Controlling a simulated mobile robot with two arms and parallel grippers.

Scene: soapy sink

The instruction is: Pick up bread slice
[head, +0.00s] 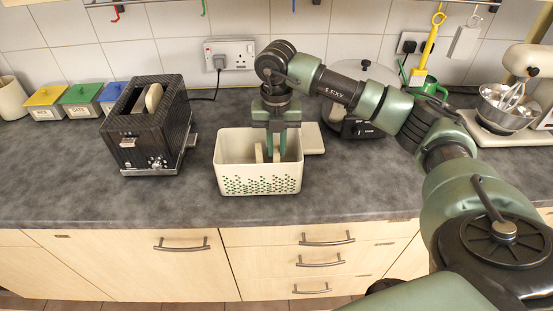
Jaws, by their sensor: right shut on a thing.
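A cream bread bin (260,186) with a green dotted pattern stands on the grey counter, open at the top. My right gripper (274,146) points straight down into it. It is shut on a pale bread slice (259,153), which is upright inside the bin. The gripper fingers hide part of the slice. A second pale edge shows close beside the fingers, too small to tell what it is. My left gripper is not in view.
A black toaster (147,128) with a bread slice (153,98) in one slot stands left of the bin. Small lidded canisters (82,97) stand at the far left. A stand mixer (508,108) is at the right. The counter between toaster and bin is clear.

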